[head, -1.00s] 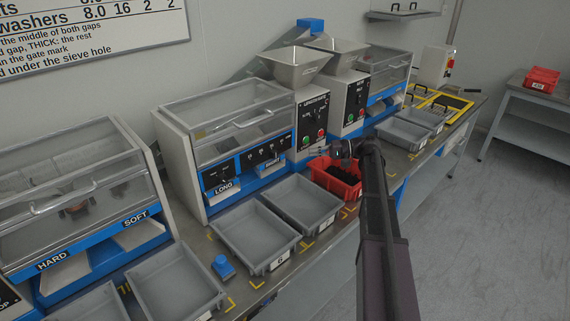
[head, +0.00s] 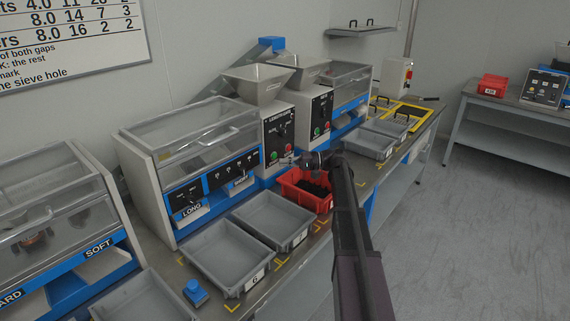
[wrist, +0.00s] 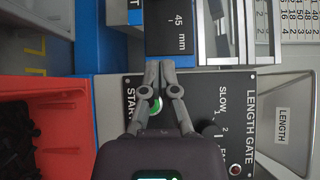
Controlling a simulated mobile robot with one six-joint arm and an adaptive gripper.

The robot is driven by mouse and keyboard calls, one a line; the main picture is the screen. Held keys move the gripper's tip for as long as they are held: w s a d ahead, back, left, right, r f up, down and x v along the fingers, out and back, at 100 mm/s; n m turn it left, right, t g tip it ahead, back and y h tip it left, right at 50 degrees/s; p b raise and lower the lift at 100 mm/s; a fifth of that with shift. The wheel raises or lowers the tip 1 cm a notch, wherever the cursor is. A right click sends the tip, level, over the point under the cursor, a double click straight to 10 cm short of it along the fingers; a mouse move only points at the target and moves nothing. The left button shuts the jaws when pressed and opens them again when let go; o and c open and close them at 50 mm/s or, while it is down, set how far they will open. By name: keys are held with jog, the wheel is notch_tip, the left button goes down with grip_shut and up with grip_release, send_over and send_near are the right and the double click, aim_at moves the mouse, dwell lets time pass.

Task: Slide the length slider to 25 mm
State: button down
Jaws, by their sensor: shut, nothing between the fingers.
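My gripper (wrist: 160,66) is shut and empty, its fingertips close together in front of the black LENGTH GATE panel (wrist: 240,88), near its edge in the wrist view. A black plate (wrist: 172,28) reading "45 mm" lies just beyond the fingertips in the wrist view. The slider's handle cannot be made out there. In the head view the sorter with the LONG label has a black control panel (head: 233,170) with several small controls, too small to read.
The green START button (wrist: 155,106) is beside my fingers, and a speed knob (wrist: 210,131) and red button (wrist: 235,169) are nearby. The red bin (head: 325,206) holds dark parts. Grey trays (head: 222,284) line the bench front. A blue block (head: 196,292) sits on the bench.

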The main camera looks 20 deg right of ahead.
aim_at(242, 171)
jog(key=x, duration=0.8)
jog(key=shift+s+a, duration=0.5)
jog(key=shift+a, duration=0.4)
jog(key=shift+s+a, duration=0.45)
jog(key=shift+a, duration=0.45)
jog(key=shift+s, duration=0.15)
